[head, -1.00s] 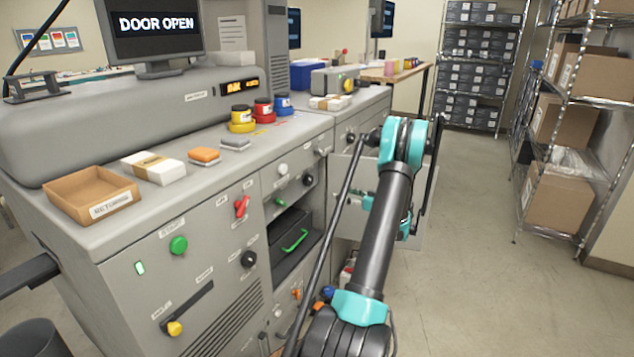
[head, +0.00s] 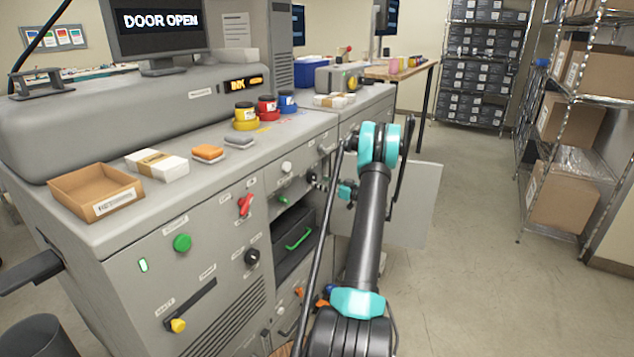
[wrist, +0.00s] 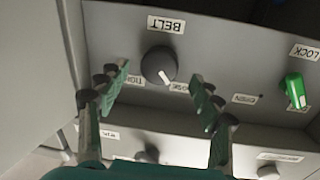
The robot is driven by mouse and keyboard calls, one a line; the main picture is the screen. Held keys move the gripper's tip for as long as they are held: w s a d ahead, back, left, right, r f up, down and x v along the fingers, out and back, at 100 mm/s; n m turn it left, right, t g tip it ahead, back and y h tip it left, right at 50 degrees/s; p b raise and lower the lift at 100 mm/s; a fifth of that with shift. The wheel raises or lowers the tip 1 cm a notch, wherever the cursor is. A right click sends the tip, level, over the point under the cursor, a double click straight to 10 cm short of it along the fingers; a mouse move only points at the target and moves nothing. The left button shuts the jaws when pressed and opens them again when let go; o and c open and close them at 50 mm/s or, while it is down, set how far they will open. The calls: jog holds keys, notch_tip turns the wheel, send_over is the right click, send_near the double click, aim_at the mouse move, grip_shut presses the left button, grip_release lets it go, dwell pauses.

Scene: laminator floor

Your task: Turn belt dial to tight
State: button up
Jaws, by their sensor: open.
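The belt dial (wrist: 158,65) is a round black knob with a white pointer mark, under an upside-down BELT label (wrist: 166,24) in the wrist view. Its mark points down and right, toward a small label (wrist: 180,87) that seems to read LOOSE. The label on the left (wrist: 132,80), partly behind a finger, seems to read TIGHT. My gripper (wrist: 160,74) is open, with one finger on each side of the dial and gaps between. In the head view the dial (head: 311,176) is small, and my gripper beside it is hard to make out.
A green LOCK knob (wrist: 295,90) is right of the dial in the wrist view. A black knob (wrist: 147,153) and a white knob (wrist: 268,172) lie on the neighbouring panel. An open grey door panel (head: 418,205) stands right of my arm.

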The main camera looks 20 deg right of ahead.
aim_at(314, 179)
jog(key=shift+x, duration=1.55)
jog(key=c, duration=1.2)
